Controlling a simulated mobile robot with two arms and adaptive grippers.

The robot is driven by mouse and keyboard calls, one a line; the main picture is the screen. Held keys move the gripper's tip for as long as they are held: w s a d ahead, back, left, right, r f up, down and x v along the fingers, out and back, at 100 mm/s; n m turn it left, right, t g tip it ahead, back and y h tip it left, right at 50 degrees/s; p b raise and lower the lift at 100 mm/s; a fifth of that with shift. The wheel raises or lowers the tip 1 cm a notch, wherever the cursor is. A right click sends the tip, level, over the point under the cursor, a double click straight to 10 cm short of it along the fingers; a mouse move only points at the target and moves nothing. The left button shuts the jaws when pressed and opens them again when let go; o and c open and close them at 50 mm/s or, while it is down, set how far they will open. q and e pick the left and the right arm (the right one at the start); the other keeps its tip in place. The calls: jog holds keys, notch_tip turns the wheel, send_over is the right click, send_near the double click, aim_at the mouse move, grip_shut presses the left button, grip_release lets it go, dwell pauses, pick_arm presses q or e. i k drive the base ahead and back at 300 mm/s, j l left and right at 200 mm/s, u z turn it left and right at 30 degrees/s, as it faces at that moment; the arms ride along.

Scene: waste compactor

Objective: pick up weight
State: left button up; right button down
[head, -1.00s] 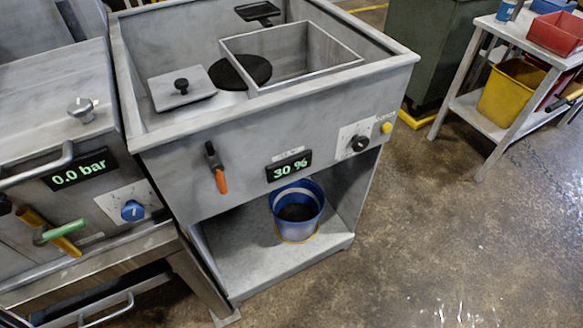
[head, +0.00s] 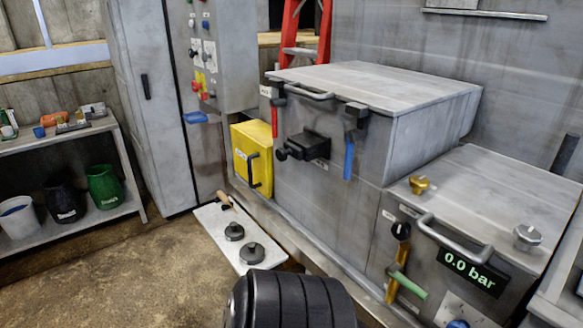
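Two dark round weights with knobs on top, a farther one (head: 234,231) and a nearer one (head: 252,253), sit on a low white board (head: 213,227) by the floor in the head view. They stand apart, in front of the grey machine. A black ribbed rounded part, which looks like mine, rises from the bottom edge just below the nearer weight. No gripper fingers show, so neither gripper's state is visible.
A tool with a wooden handle (head: 225,199) lies at the board's far end. A yellow box (head: 253,157) and a grey lidded machine (head: 330,190) stand behind. A shelf (head: 60,130) with buckets stands left. Open floor (head: 130,270) lies left of the board.

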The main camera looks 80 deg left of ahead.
aim_at(251, 253)
jog(key=k+j+u, duration=0.15)
jog(key=u, duration=0.25)
jog(key=k+j+u, duration=0.2)
jog(key=u, duration=0.15)
jog(key=k+j+u, duration=0.15)
jog(key=u, duration=0.25)
jog(key=k+j, duration=0.15)
jog(key=j, duration=0.25)
jog(key=k+j+u, duration=0.15)
jog(key=j, duration=0.2)
jog(key=k+j, duration=0.1)
jog(key=j, duration=0.3)
jog(key=k+j+u, duration=0.1)
jog(key=j, duration=0.3)
jog(key=k+j, duration=0.15)
jog(key=j, duration=0.25)
jog(key=k+j+u, duration=0.15)
jog(key=j, duration=0.25)
